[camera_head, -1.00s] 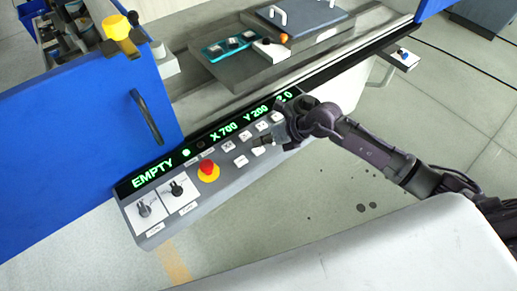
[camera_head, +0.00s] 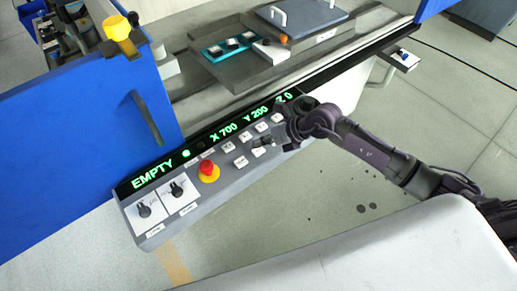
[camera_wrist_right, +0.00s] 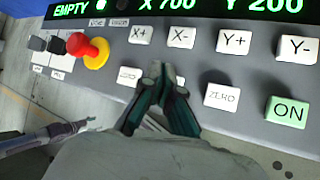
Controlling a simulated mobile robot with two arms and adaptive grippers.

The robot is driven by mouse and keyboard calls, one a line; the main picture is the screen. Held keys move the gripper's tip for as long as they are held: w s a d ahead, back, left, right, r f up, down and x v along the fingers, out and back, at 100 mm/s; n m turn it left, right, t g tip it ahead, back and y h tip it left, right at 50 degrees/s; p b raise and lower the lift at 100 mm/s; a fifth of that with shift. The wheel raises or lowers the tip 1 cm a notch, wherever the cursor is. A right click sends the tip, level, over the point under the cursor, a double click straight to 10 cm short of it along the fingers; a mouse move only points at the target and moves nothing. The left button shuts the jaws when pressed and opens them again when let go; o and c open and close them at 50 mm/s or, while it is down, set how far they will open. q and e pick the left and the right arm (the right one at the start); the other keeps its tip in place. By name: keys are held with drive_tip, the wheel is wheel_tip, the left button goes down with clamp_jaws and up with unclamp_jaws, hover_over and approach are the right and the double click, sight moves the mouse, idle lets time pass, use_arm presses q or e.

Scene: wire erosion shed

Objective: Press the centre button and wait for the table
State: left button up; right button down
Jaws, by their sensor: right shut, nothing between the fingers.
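The grey control panel (camera_head: 218,188) has a black display strip reading EMPTY, X 700, Y 200 and Z 0 in green. In the right wrist view, X+, X-, Y+ and Y- buttons form the upper row. The lower row has a button (camera_wrist_right: 129,76) with an unclear label, a white button mostly hidden behind my fingers, a ZERO button (camera_wrist_right: 222,96) and a pale green ON button (camera_wrist_right: 287,111). My right gripper (camera_head: 266,142) is shut and empty, its tips (camera_wrist_right: 160,74) over the partly hidden button. Contact cannot be told. The machine table (camera_head: 245,73) stands behind the panel.
A red emergency stop (camera_head: 207,168) on a yellow base and two black rotary switches (camera_head: 177,188) sit left on the panel. A blue machine door (camera_head: 75,165) stands at the left. Bare floor lies right of the panel.

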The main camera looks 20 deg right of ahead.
drive_tip(key=shift+f, duration=0.4)
